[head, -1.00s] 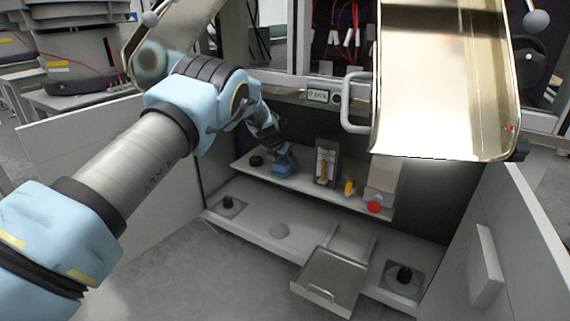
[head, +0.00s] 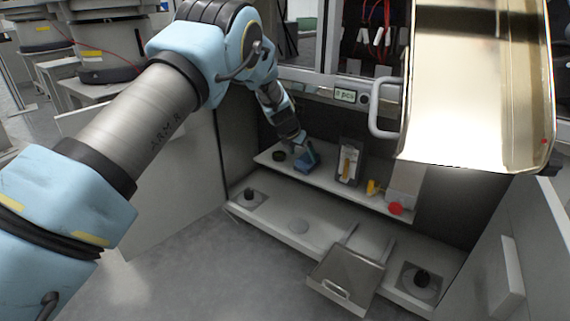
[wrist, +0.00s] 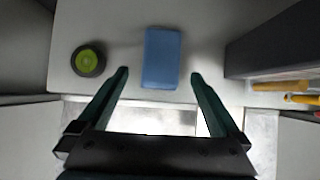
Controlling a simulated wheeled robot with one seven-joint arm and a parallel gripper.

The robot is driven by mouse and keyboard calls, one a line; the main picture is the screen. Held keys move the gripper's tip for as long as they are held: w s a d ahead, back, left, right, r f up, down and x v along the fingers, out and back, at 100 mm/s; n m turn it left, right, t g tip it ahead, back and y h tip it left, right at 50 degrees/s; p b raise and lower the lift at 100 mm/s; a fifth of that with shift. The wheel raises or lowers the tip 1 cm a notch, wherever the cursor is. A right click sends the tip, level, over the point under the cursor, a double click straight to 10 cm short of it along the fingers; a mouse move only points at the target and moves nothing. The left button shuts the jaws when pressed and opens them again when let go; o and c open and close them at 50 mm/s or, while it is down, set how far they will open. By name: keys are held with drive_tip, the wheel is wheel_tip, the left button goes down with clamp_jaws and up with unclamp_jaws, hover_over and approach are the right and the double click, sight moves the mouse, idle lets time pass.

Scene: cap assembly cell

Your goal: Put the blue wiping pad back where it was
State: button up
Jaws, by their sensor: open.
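The blue wiping pad (head: 304,165) lies on the upper shelf (head: 330,187), between a dark round container and a grey holder. In the wrist view the pad (wrist: 161,58) is a flat blue block, its long side pointing away from me. My gripper (wrist: 159,75) is open, with one teal finger to each side of the pad's near end and a gap on both sides. In the head view my gripper (head: 307,147) is right at the pad and partly covers it. The height of the fingertips over the shelf is hard to tell.
The round container with a green top (wrist: 88,60) stands left of the pad. The grey holder (head: 350,160) with a yellow-orange item stands to the right, then a yellow item (head: 374,187) and a red round thing (head: 395,208). An open metal drawer (head: 345,272) sits below.

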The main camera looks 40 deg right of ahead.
drive_tip(key=s+a, duration=0.2)
drive_tip(key=a, duration=0.8)
drive_tip(key=shift+s+f, duration=0.15)
drive_tip(key=shift+s, duration=0.25)
